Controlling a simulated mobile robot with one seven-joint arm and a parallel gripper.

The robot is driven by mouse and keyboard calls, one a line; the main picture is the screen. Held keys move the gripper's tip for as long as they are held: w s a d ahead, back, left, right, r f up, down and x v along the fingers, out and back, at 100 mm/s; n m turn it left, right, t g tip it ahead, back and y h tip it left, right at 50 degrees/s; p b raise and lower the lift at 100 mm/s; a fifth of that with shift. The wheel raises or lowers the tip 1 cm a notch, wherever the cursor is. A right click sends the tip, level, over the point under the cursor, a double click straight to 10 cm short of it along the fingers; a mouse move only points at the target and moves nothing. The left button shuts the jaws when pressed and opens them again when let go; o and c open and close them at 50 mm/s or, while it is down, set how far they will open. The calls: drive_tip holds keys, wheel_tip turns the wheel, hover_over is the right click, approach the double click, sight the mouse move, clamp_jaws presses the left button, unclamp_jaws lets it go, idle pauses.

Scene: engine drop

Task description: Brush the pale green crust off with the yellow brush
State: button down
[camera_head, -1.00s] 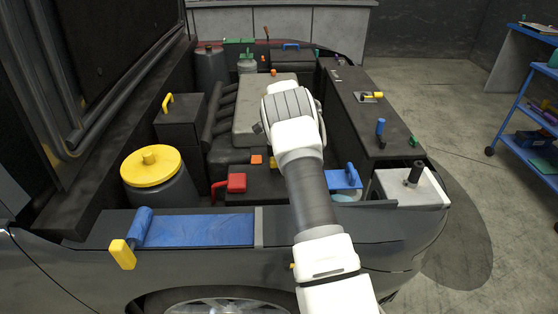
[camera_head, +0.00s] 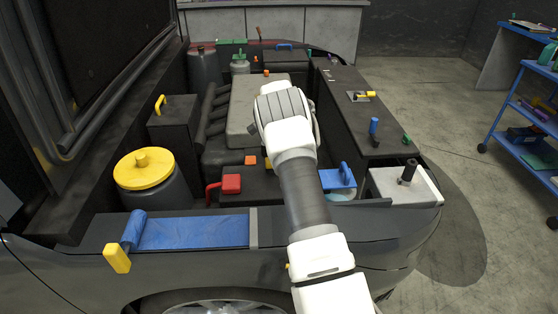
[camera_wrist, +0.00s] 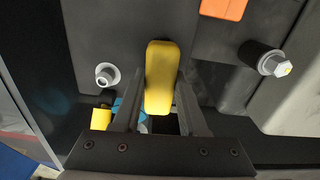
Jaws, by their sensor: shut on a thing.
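The yellow brush (camera_wrist: 163,65) is between the two fingers of my gripper (camera_wrist: 160,92) in the wrist view. My gripper is shut on it, and the brush's rounded yellow end points up the picture over a dark surface. Its bristles are not visible. In the head view my own arm hides the gripper and the brush. I cannot make out any pale green crust in either view. A grey round post (camera_wrist: 107,75) stands left of the brush and a metal bolt-like post (camera_wrist: 270,62) stands right of it, both apart from it.
An orange block (camera_wrist: 222,8) lies above right in the wrist view. In the engine bay, a red clamp-like part (camera_head: 231,184) sits left of my arm and a blue-handled part (camera_head: 340,178) right of it. A yellow-capped reservoir (camera_head: 143,168) stands at left.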

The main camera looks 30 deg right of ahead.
drive_tip(key=shift+w+a, duration=0.6)
drive_tip(key=shift+a, duration=0.85)
drive_tip(key=shift+w+a, duration=0.65)
drive_tip(key=shift+a, duration=0.8)
drive_tip(key=shift+w+a, duration=0.6)
drive_tip(key=shift+a, duration=0.85)
wheel_tip(320, 180, up, 7)
drive_tip(key=p, duration=0.4)
